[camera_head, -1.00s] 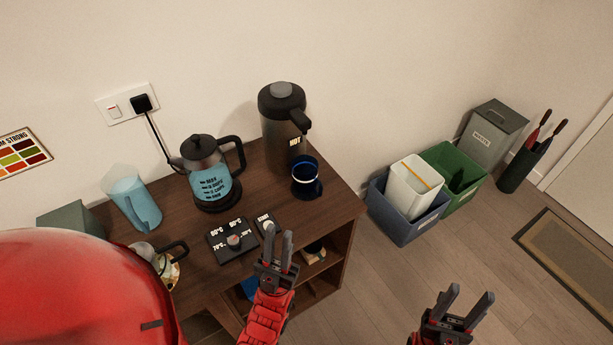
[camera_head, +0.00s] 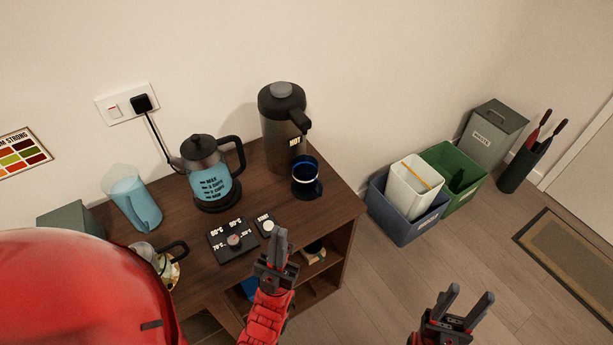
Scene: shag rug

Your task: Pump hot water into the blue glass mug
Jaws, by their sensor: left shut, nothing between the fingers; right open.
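The blue glass mug (camera_head: 306,178) stands upright on the dark wooden cabinet top (camera_head: 330,212), below the spout side of the pump flask. The flask (camera_head: 278,138) is dark grey with a black head, a grey round top button (camera_head: 281,90) and a label reading "HOT". My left gripper (camera_head: 279,238) is shut and empty, in front of the cabinet's front edge near the small start panel (camera_head: 268,224). My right gripper (camera_head: 472,296) is open and empty over the floor at the lower right, away from the cabinet. The mug's inside looks dark; I cannot tell its contents.
A glass kettle (camera_head: 212,180) with blue water stands left of the flask, a temperature dial panel (camera_head: 232,241) before it. A water jug (camera_head: 131,198) is further left. Bins (camera_head: 405,225) and an umbrella holder (camera_head: 522,168) stand on the floor at right.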

